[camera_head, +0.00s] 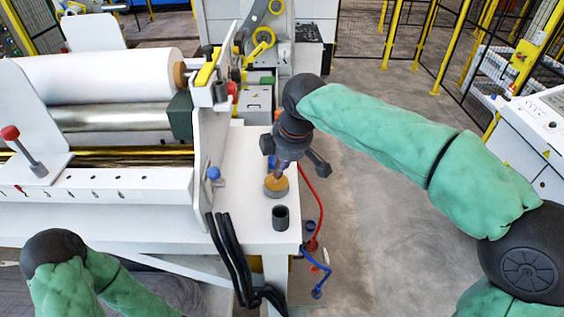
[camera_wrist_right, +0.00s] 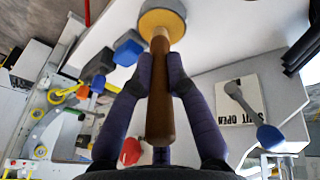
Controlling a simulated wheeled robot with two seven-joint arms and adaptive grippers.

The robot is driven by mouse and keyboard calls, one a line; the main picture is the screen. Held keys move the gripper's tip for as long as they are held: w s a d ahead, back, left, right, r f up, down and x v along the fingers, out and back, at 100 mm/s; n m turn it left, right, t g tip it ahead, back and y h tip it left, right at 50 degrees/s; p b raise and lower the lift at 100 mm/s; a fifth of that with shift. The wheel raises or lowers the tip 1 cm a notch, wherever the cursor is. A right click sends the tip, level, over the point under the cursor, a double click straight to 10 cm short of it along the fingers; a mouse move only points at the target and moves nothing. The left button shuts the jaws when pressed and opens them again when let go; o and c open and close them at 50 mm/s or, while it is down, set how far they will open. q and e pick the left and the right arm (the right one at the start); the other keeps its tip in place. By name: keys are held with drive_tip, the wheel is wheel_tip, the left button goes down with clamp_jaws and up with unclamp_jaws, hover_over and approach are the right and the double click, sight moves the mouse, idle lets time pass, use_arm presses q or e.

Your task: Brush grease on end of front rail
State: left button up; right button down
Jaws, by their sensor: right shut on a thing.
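My right gripper (camera_head: 281,168) points down over the table beside the machine. In the right wrist view its fingers (camera_wrist_right: 160,75) are shut on the brown wooden handle of a brush (camera_wrist_right: 159,105). The far end of the brush is at a round grey tin with a yellow top (camera_wrist_right: 162,14); whether the bristles touch it is hidden. The tin (camera_head: 276,186) also shows in the head view, right below the gripper. A thin yellow rail (camera_head: 120,152) runs along the front of the machine, and its right end is near the white side plate. My left gripper is out of view.
A dark cup (camera_head: 280,217) stands in front of the tin near the table edge. Black cables (camera_head: 228,255) hang over the front edge. The white side plate (camera_head: 209,150) with a blue-knobbed lever (camera_head: 212,174) stands left of the tin.

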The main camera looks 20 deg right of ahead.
drive_tip(key=shift+f, duration=0.1)
drive_tip(key=shift+r+p, duration=2.9)
drive_tip(key=shift+r, duration=0.65)
